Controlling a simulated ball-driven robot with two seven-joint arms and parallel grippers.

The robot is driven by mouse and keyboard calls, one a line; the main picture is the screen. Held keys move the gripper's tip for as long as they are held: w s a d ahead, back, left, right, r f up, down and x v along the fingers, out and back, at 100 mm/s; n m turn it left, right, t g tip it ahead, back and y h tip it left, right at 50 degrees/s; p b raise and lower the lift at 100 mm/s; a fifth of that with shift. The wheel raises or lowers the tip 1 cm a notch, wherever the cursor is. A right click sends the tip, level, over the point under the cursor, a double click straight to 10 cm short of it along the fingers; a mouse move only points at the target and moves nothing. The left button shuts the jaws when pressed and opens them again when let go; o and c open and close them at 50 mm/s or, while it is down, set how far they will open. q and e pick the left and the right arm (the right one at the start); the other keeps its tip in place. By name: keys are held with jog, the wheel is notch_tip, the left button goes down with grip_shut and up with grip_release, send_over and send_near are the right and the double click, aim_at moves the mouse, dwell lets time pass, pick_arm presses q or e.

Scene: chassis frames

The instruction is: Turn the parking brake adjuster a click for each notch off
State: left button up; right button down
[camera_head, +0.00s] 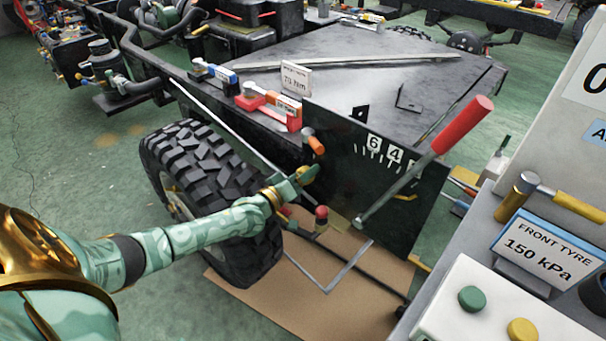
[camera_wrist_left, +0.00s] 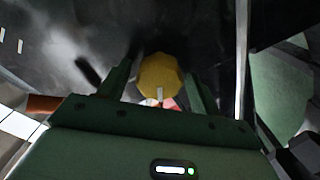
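A parking brake lever with a red grip (camera_head: 463,124) slants across a dark upright plate (camera_head: 345,165) with a white numbered notch scale (camera_head: 374,150). The figures 6 and 4 show; the lever covers part of the scale. My left gripper (camera_head: 309,175) is at the plate's left edge, beside the tyre. In the left wrist view, a yellow faceted knob (camera_wrist_left: 160,77), which looks like the adjuster, sits between its two fingers (camera_wrist_left: 158,92). The fingers stand apart around it, with a slight gap at the left; contact is unclear. The head view hides the knob. My right gripper is not in view.
A knobbly tyre (camera_head: 210,190) stands left of the plate. An orange-handled part (camera_head: 314,144) sits just above my gripper. A red-topped post (camera_head: 321,213) stands below it. A grey console with a "FRONT TYRE 150 kPa" sign (camera_head: 540,250) is at right. Brown card (camera_head: 340,310) covers the floor.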

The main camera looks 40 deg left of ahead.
pick_arm(q)
jog(key=shift+s+r, duration=0.1)
jog(key=shift+s, duration=0.05)
jog(key=s+a+p, duration=0.1)
jog(key=s+p, duration=0.5)
jog(key=s, duration=1)
jog(key=shift+a, duration=0.15)
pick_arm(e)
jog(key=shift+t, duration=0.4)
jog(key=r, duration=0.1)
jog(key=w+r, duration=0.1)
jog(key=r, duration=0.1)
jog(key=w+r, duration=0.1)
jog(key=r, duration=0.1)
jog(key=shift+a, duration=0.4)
